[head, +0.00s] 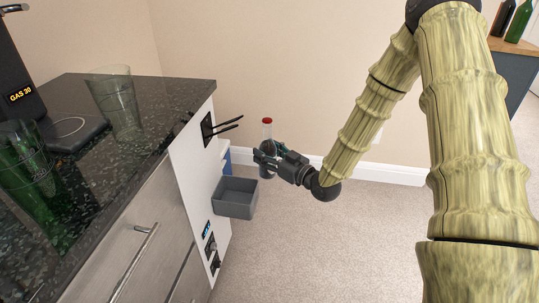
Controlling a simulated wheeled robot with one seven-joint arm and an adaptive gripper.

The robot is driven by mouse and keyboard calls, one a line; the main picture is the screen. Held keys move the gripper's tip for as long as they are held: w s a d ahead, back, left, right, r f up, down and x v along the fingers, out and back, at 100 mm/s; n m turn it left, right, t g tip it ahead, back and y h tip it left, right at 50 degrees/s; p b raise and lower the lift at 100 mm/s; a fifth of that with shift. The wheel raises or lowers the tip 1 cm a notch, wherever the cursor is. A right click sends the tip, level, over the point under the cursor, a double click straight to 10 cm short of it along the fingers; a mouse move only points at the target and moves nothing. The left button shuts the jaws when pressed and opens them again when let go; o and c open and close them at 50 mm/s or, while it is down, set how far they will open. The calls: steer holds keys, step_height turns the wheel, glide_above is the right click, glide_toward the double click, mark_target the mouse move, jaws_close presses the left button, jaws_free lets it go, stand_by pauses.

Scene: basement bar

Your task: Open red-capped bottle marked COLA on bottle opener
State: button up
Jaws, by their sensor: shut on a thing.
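A bottle with a red cap (267,122) and a clear neck stands roughly upright in my gripper (263,157). My gripper is shut around its middle, and the dark lower part shows below the fingers. No COLA marking can be read at this size. A black wall fitting (207,130) with two dark prongs sits on the white end panel of the counter, left of the bottle; it looks like the bottle opener, but I cannot be sure. The bottle is apart from the prongs, to their right.
A grey open bin (236,180) is on the white panel (190,160) below the fitting. The dark counter (150,88) holds a clear glass (115,100) and a green glass (30,170). Bottles (519,20) stand at top right. The carpet (330,240) is clear.

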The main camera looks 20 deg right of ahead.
steer(key=w+a+b, duration=0.2)
steer(key=w+a, duration=0.4)
steer(key=a, duration=0.4)
steer(key=shift+w, duration=0.4)
stand_by(1.5)
steer(key=shift+r, duration=0.1)
stand_by(0.6)
